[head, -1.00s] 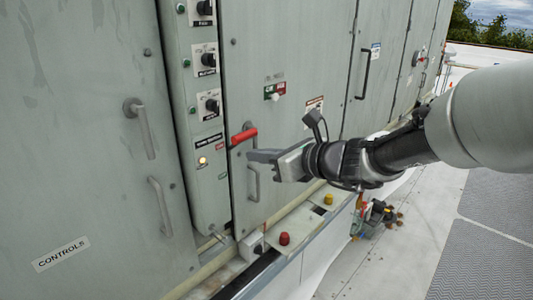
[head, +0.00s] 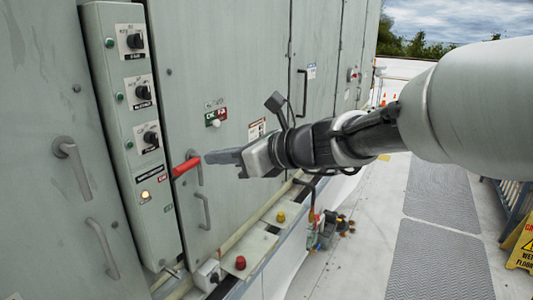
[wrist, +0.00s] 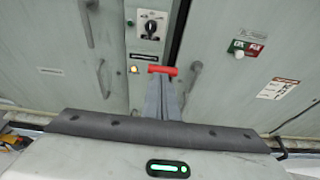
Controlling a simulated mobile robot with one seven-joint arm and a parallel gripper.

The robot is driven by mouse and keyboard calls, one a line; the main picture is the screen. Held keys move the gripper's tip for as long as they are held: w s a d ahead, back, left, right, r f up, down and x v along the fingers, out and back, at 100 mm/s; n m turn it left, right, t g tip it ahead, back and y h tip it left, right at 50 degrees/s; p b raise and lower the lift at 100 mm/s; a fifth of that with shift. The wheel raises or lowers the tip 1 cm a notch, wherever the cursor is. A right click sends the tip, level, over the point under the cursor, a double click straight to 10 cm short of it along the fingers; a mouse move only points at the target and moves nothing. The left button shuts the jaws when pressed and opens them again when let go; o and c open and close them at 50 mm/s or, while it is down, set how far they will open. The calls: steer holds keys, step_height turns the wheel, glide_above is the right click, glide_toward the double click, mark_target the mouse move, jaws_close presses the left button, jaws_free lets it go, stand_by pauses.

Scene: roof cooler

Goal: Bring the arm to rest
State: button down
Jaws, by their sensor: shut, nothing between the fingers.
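My gripper (head: 222,157) reaches in from the right in the head view, its fingers pointing left toward the grey cabinet. It is shut and holds nothing. In the wrist view its closed fingers (wrist: 166,95) point up the picture toward the red handle (wrist: 162,70). The red handle (head: 186,166) is on the cabinet door beside the control column. In the head view the fingertips appear a little right of it; whether they touch cannot be told.
The control column (head: 140,130) carries dark knobs and a lit lamp (head: 145,196). A red button (head: 240,262) and a yellow button (head: 281,217) sit on the ledge below. A yellow wet-floor sign (head: 524,245) stands at the right. The walkway (head: 385,215) is largely clear.

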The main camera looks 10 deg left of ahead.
steer(key=s+d+f+n+h, duration=0.3)
steer(key=s+d+n, duration=0.3)
steer(key=d, duration=0.4)
steer(key=s+d+f+n+h, duration=0.4)
steer(key=s+d+n, duration=0.3)
steer(key=d+n, duration=0.2)
steer(key=s+d+f+n+h, duration=0.3)
steer(key=s+d+n+h, duration=0.3)
steer(key=d, duration=0.7)
steer(key=shift+s+f+n, duration=0.4)
steer(key=shift+s+n, duration=0.05)
steer(key=shift+n, duration=0.35)
steer(key=shift+a, duration=0.1)
